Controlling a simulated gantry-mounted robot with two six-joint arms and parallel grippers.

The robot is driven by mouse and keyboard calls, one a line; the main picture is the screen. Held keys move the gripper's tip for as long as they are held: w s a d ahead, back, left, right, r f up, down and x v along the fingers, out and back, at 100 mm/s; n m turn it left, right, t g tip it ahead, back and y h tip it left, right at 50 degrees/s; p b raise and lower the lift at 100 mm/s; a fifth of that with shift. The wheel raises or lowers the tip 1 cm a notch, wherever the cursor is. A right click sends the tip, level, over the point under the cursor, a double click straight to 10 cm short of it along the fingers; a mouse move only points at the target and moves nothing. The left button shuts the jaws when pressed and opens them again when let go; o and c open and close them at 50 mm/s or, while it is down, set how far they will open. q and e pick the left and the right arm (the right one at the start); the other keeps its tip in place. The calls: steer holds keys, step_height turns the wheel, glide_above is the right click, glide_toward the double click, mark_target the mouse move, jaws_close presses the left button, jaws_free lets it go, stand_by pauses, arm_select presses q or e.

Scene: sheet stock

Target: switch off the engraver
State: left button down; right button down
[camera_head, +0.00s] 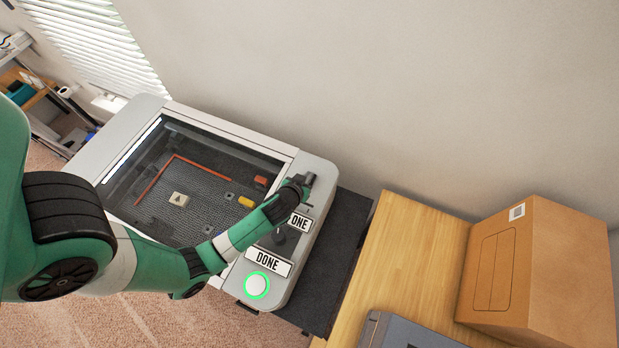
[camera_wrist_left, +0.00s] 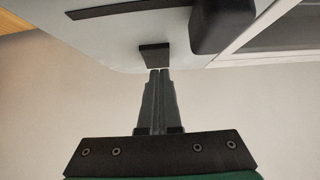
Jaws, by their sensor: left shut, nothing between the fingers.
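The engraver (camera_head: 148,112) is a light grey machine with a dark glass lid, at the left centre of the head view. Its right-hand panel carries a white button with a lit green ring (camera_head: 257,285) and a "DONE" label (camera_head: 268,262). A second label reading "ONE" is partly covered by my arm. My left gripper (camera_head: 309,178) is shut and empty at the panel's far end. In the left wrist view its fingertips (camera_wrist_left: 160,71) are at the edge of a small dark block (camera_wrist_left: 154,54) on the grey casing. I cannot tell whether they touch it.
Small pieces, including a yellow one (camera_head: 246,202) and a red one (camera_head: 261,180), lie under the glass. A wooden table (camera_head: 415,245) with a cardboard box (camera_head: 560,265) stands to the right. The wall is close behind the engraver.

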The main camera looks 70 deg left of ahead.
arm_select(q)
steer(key=shift+f, duration=0.1)
steer(key=shift+w+a+f+b, duration=0.1)
steer(key=shift+a+f+b, duration=0.1)
steer(key=shift+f+b, duration=0.5)
steer(key=shift+r+p, duration=0.3)
steer(key=shift+r, duration=0.05)
steer(key=shift+w+a+r, duration=0.2)
steer(key=shift+w+a, duration=0.3)
steer(key=shift+w, duration=0.05)
steer(key=shift+r, duration=0.1)
